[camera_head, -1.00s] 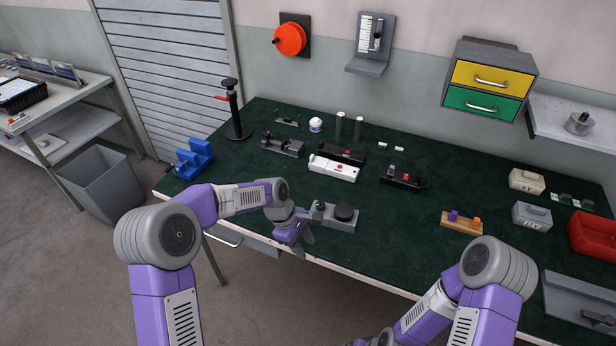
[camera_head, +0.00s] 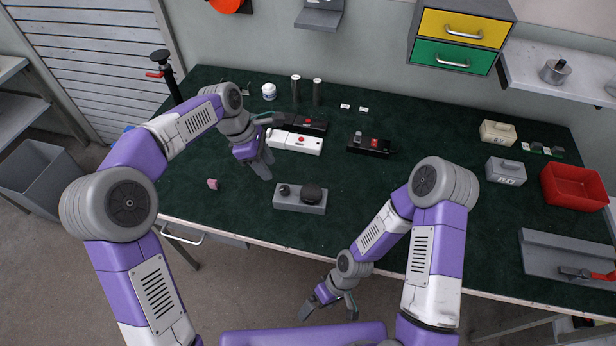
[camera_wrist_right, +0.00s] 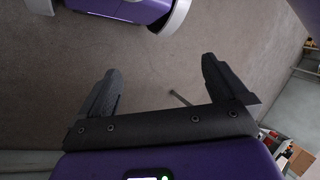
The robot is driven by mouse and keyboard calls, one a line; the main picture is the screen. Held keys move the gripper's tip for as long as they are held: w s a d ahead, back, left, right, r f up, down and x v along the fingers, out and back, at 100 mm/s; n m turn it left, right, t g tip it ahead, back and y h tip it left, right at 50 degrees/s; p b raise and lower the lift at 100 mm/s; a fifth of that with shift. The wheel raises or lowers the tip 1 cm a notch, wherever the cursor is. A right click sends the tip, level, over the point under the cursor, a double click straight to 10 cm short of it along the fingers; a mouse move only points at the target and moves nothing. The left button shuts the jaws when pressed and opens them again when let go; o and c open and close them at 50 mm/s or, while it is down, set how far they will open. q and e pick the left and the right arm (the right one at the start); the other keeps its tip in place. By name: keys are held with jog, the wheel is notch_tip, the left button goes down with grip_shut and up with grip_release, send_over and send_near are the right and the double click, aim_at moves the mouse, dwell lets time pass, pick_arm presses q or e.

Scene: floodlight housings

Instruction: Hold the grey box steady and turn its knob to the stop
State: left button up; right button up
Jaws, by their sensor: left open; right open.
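The grey box (camera_head: 300,207) lies on the green table top near its front edge. My right gripper (camera_head: 331,303) is open in front of the table, nearer to me than the box. The right wrist view shows its spread, empty fingers (camera_wrist_right: 160,85) over the floor.
A white device (camera_head: 294,142) and black devices (camera_head: 370,146) lie behind the box. A small pink piece (camera_head: 212,184) lies left of it. A red bin (camera_head: 572,187) stands at the right.

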jog(key=w+a+r+n+h, duration=0.1)
jog(key=w+a+r+n, duration=0.1)
jog(key=a+r+n, duration=0.45)
jog(key=w+a+r+n, duration=0.1)
jog(key=w+a+n, duration=0.25)
jog(key=a, duration=0.65)
notch_tip(320, 180, up, 18)
jog(key=n+t+h, duration=0.2)
jog(key=n, duration=0.4)
send_over(313, 193)
jog(key=s+a, duration=0.8)
jog(key=a, duration=0.2)
jog(key=w+d, duration=0.2)
jog(key=d, duration=0.1)
jog(key=w+d+t+h, duration=0.1)
jog(key=w+d, duration=0.2)
jog(key=w+d+f+h, duration=0.1)
jog(key=w+d, duration=0.2)
jog(key=shift+d+f+m, duration=0.1)
jog(key=shift+d+m, duration=0.2)
jog(key=shift+w+d+f, duration=0.1)
jog(key=shift+d+f, duration=0.05)
jog(key=shift+f, duration=0.1)
notch_tip(313, 193, down, 7)
